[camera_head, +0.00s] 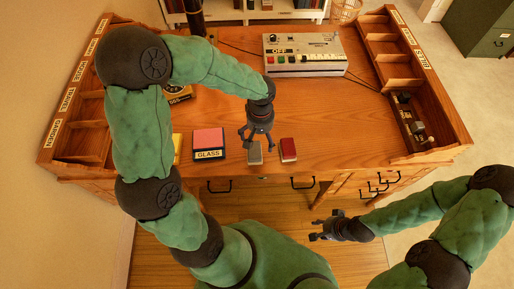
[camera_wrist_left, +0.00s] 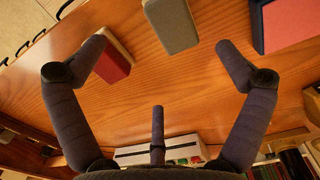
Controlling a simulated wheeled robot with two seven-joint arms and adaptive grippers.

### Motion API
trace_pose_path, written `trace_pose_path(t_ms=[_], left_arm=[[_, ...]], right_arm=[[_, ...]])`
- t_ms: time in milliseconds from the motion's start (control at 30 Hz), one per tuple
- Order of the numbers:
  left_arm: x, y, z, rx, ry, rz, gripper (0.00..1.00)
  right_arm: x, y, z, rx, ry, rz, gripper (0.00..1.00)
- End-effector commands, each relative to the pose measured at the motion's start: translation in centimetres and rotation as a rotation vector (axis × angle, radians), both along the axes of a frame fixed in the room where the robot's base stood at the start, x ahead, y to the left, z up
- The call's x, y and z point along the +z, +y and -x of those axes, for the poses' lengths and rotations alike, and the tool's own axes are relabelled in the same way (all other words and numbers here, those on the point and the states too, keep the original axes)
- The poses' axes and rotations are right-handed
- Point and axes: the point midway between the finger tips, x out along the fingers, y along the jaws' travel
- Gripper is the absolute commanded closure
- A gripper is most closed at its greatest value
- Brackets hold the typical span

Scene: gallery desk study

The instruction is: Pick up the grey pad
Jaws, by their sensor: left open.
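The grey pad (camera_head: 255,153) lies near the front edge of the wooden desk, between a red pad and a pink-topped box. My left gripper (camera_head: 257,138) is open and empty above the desk, pointing down just behind and over the grey pad. In the left wrist view the grey pad (camera_wrist_left: 172,25) shows at the top, beyond the spread fingers (camera_wrist_left: 160,46) and apart from them. My right gripper (camera_head: 316,230) is off the desk, in front of it to the right, its fingers apart with nothing between them.
The red pad (camera_head: 288,149) lies close to the right of the grey one. The box labelled GLASS (camera_head: 208,142) stands to the left. A console with coloured buttons (camera_head: 305,54) sits at the back. Compartment racks line both sides. The middle right desktop is clear.

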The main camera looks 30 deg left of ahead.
Motion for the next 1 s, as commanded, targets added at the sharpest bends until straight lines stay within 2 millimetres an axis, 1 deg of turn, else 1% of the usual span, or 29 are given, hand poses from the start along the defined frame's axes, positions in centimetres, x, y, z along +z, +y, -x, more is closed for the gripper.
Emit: trace_pose_path(t_ms=[33,200,467,633,733,833,1000], left_arm=[[-1.0,0.0,0.1,0.000,0.004,0.001,0.00],[-3.6,0.0,0.1,0.001,0.004,0.000,0.00],[-5.2,0.3,0.1,0.001,0.003,0.002,0.00],[-7.6,0.8,0.3,0.001,0.004,0.001,0.00],[-8.9,0.8,0.3,-0.001,0.003,0.002,0.00],[-9.5,0.8,0.3,0.001,0.003,0.002,0.00],[-9.4,0.8,0.3,0.001,0.001,0.002,0.00]], right_arm=[[-0.4,0.0,0.1,0.001,0.002,0.000,0.60],[-1.3,0.0,0.1,0.000,0.001,0.000,0.60],[-1.8,0.0,0.0,0.000,0.001,0.000,0.60],[-2.8,0.0,0.0,0.000,0.001,0.000,0.60],[-3.3,0.0,0.0,0.000,0.001,0.000,0.60],[-3.5,0.0,0.0,0.000,0.001,0.000,0.60],[-3.4,0.0,0.0,0.000,0.001,0.000,0.60]])
